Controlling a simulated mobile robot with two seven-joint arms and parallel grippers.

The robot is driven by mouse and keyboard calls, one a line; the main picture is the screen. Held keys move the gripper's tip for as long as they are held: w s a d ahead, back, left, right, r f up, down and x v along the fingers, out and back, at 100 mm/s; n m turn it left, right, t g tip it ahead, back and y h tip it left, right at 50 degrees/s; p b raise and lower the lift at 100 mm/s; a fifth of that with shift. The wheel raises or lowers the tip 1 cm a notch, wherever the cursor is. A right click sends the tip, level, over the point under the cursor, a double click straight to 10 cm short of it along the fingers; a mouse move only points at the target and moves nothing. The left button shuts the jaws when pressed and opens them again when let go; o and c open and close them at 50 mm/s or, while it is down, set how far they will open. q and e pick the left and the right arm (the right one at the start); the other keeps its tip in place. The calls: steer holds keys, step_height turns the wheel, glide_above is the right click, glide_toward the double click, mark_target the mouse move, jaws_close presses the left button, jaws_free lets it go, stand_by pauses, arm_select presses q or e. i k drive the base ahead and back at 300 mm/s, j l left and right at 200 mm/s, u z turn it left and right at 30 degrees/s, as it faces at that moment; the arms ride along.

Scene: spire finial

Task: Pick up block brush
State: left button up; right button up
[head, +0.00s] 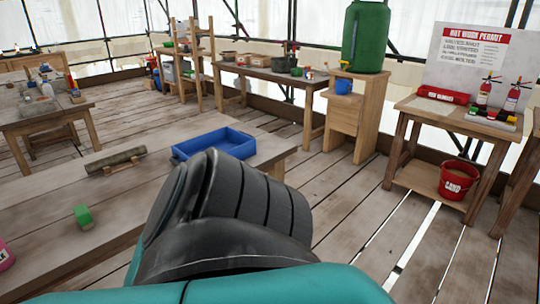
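A small green block with a tan lower part (83,216), which looks like the block brush, lies on the near wooden table (40,205) at the lower left. It stands clear of other things there. Neither of my grippers shows in the head view. A large dark ribbed and teal part of one of my arms fills the lower middle and covers part of the table's right side. I cannot tell which arm it is.
On the same table are a dark cylinder on wooden supports (115,160), a blue tray (238,146) and a pink container (5,256) at the left edge. A red sand bucket (458,180) sits on the right-hand stand's shelf. Plank floor lies open between the tables.

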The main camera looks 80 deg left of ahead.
mark_target(82, 212)
steer(key=u, duration=3.95)
